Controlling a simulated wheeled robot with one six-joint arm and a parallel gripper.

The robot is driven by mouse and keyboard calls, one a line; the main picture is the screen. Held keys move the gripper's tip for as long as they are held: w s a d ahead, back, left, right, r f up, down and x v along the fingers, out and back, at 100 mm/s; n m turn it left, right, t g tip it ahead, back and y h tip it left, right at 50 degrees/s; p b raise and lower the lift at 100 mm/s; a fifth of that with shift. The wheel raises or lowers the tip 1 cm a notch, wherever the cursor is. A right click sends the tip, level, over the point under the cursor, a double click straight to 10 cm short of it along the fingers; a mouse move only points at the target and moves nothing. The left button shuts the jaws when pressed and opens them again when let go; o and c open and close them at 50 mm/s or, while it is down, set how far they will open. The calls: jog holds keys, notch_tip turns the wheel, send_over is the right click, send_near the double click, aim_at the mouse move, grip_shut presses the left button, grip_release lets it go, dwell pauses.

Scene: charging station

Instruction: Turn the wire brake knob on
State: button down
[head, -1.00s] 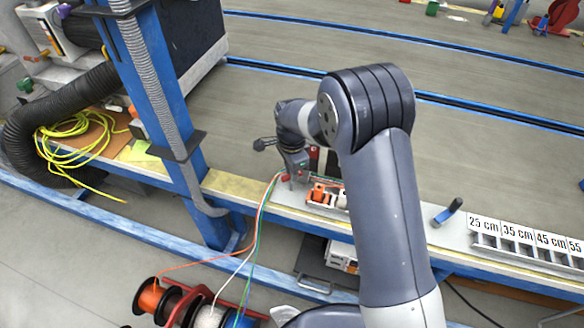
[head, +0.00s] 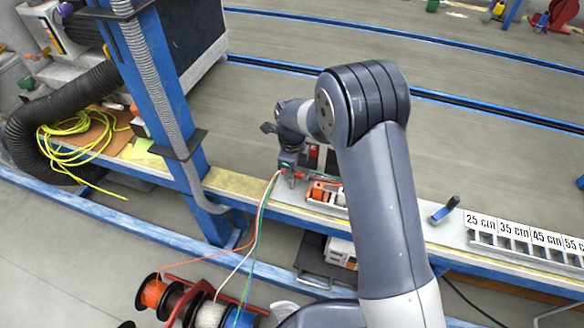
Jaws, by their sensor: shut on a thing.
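My gripper (head: 290,172) points down over the bench at the left end of a small device, where the coloured wires meet it. Its fingers are tiny in this view and close around a small part there; I take this to be the wire brake knob, which the gripper hides. The orange, white and green wires (head: 262,205) run from this spot down to the spools. Red parts and an orange block (head: 318,191) of the device show just right of my gripper. The knob's angle cannot be seen.
Wire spools (head: 205,312) sit on a red rack below the bench. A blue post (head: 165,110) stands left of my gripper. A blue-handled lever (head: 445,210) and labelled length bins (head: 520,240) are to the right. Yellow cable (head: 70,145) lies at the left.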

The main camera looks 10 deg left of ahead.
dwell(0.4)
jog(key=c, duration=1.4)
grip_release()
notch_tip(320, 180, up, 11)
jog(key=p, duration=0.1)
jog(key=shift+p, duration=0.3)
jog(key=shift+f, duration=0.15)
notch_tip(320, 180, down, 11)
jog(key=shift+b, duration=0.85)
